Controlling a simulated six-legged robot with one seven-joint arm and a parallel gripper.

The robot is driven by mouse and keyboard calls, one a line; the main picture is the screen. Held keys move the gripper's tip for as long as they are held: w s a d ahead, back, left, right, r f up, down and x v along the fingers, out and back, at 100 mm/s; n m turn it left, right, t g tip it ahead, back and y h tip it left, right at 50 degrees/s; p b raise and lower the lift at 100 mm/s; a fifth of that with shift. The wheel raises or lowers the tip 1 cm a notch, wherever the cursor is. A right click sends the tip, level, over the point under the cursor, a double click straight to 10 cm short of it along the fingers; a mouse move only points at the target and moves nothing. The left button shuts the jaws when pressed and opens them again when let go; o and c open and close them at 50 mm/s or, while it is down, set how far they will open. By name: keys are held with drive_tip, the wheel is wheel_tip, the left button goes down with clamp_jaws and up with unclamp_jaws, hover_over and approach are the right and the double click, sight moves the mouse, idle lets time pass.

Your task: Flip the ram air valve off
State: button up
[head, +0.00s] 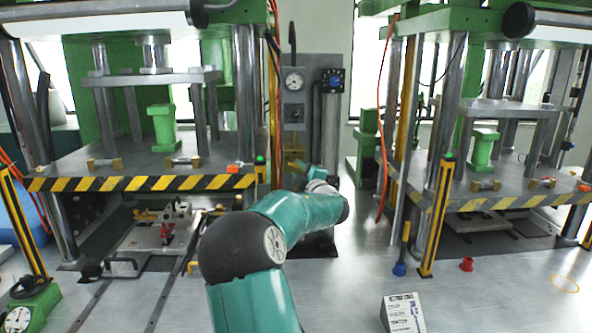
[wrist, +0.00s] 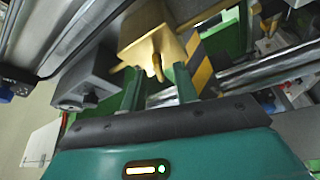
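A brass-coloured block (wrist: 150,32), which looks like the ram air valve, is straight ahead of my gripper in the wrist view. A short brass lever (wrist: 157,66) sticks out of its near face. My gripper (wrist: 160,74) has its two green fingers apart, one on each side of the lever; I see no contact. In the head view my teal arm reaches to the grey column between the presses, and a small brass-coloured part (head: 292,160) shows beside its far end. My fingers are too small to make out there.
The grey column (head: 312,120) carries a gauge (head: 293,82) and a blue dial (head: 332,80). A left press (head: 140,184) and right press (head: 520,201) with striped edges flank the arm. In the wrist view, a grey box (wrist: 88,85) and yellow-black post (wrist: 200,70) are close by.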

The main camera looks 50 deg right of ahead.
drive_tip(key=shift+w+d+r, duration=0.2)
drive_tip(key=shift+w+d, duration=0.15)
drive_tip(key=shift+w, duration=0.35)
clamp_jaws()
drive_tip(key=n+g+y, duration=0.1)
drive_tip(key=n, duration=0.3)
drive_tip(key=shift+r, duration=0.1)
